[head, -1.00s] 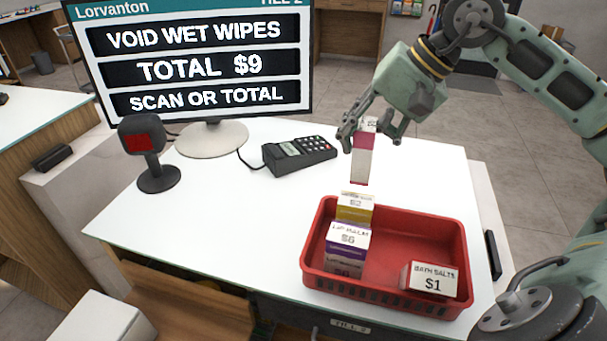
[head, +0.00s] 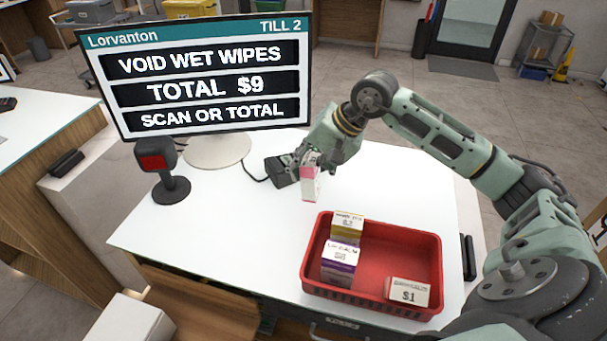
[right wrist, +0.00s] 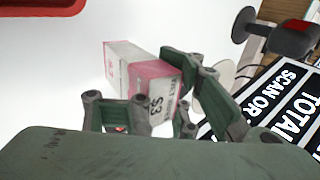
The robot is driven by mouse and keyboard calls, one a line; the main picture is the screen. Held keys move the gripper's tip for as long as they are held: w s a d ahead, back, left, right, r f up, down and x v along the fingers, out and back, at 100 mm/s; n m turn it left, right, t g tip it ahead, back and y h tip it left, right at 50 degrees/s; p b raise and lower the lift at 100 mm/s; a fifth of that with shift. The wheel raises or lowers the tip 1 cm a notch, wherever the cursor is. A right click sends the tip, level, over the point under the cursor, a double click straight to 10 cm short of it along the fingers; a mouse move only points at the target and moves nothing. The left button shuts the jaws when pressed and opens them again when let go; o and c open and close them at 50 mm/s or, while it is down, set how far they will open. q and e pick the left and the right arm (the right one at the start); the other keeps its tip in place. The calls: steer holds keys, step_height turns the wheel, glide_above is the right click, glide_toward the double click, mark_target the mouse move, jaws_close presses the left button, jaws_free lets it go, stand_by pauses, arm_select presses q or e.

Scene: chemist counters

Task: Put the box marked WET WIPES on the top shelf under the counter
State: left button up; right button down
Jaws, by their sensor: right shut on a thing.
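My right gripper (head: 308,160) is shut on a small white and pink box (head: 311,185), held above the white counter in front of the card terminal. In the right wrist view the box (right wrist: 140,75) sits between the fingers (right wrist: 165,105) and shows a $3 price; its name is too small to read surely. The till screen (head: 205,75) reads "VOID WET WIPES", "TOTAL $9", "SCAN OR TOTAL". My left gripper is not in view. The top shelf under the counter is not clearly visible; a wooden surface (head: 205,310) shows below the counter's front edge.
A red basket (head: 425,260) on the counter (head: 225,245) holds a yellow box (head: 347,226), purple boxes (head: 340,262) and a bath salts box (head: 408,292). A scanner (head: 170,190) stands at left, the card terminal (head: 280,170) behind the gripper. The counter's left front is clear.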

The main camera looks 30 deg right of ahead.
mark_target(304, 180)
step_height(304, 180, down, 3)
steer(key=shift+s+f+p, duration=0.1)
steer(key=shift+s+p, duration=0.05)
steer(key=shift+p, duration=0.55)
steer(key=shift+f, duration=0.4)
steer(key=c, duration=1.5)
jaws_free()
steer(key=shift+c, duration=0.2)
steer(key=o, duration=0.6)
steer(key=shift+c, duration=0.2)
steer(key=shift+r, duration=0.1)
steer(key=b+v, duration=0.3)
steer(key=v, duration=0.7)
steer(key=shift+s+d+r, duration=0.1)
steer(key=shift+d+r, duration=0.05)
steer(key=shift+r, duration=0.1)
steer(key=shift+s+d+r+b, duration=0.15)
steer(key=shift+s+r+b, duration=0.15)
steer(key=shift+r, duration=0.35)
